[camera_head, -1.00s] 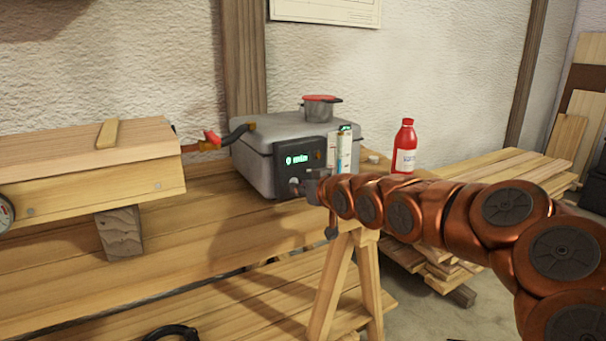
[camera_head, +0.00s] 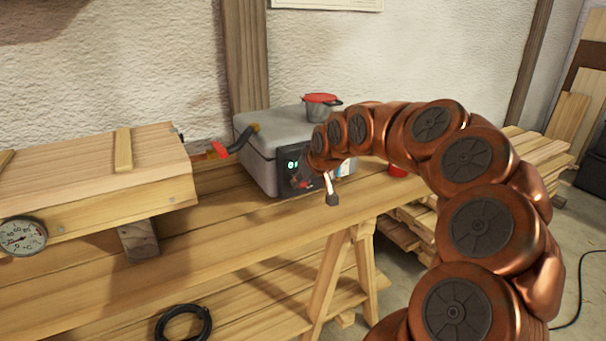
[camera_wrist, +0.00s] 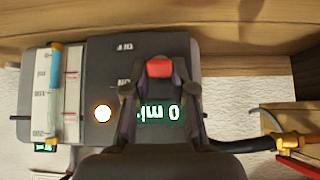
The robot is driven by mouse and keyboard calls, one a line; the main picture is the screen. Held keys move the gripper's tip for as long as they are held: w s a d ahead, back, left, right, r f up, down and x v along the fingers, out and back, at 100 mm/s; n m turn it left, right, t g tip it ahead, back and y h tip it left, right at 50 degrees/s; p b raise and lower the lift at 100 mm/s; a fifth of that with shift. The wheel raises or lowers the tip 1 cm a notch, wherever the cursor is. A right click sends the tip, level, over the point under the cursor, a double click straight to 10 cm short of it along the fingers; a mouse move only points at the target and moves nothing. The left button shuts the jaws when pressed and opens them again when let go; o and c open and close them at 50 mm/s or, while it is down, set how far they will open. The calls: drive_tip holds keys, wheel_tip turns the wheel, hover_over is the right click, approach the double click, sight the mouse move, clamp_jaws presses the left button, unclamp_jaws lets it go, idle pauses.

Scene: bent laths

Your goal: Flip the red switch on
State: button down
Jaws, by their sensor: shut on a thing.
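The red switch (camera_wrist: 159,67) sits on the dark front panel (camera_wrist: 96,70) of a grey box (camera_head: 262,150). In the wrist view, which shows the panel upside down, my gripper (camera_wrist: 160,73) has its two fingers closed on either side of the switch. A round lamp (camera_wrist: 103,114) glows white with an orange rim. The green display (camera_wrist: 160,112) is partly covered by my gripper. In the head view my wrist hides much of the panel, and a small red bit shows below it.
A tube-like gauge (camera_wrist: 55,95) is beside the panel. A pot with a red lid (camera_head: 321,107) stands on the box. A hose and red-handled valve (camera_head: 219,150) join the box to a wooden case (camera_head: 95,170) with a dial (camera_head: 22,237). The bench front (camera_head: 230,240) is clear.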

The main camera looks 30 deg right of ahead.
drive_tip(key=shift+r, duration=0.1)
idle(0.5)
drive_tip(key=c, duration=1)
unclamp_jaws()
drive_tip(key=shift+o, duration=0.2)
drive_tip(key=shift+r, duration=0.1)
drive_tip(key=v, duration=1.1)
drive_tip(key=shift+r, duration=0.35)
drive_tip(key=shift+s, duration=0.15)
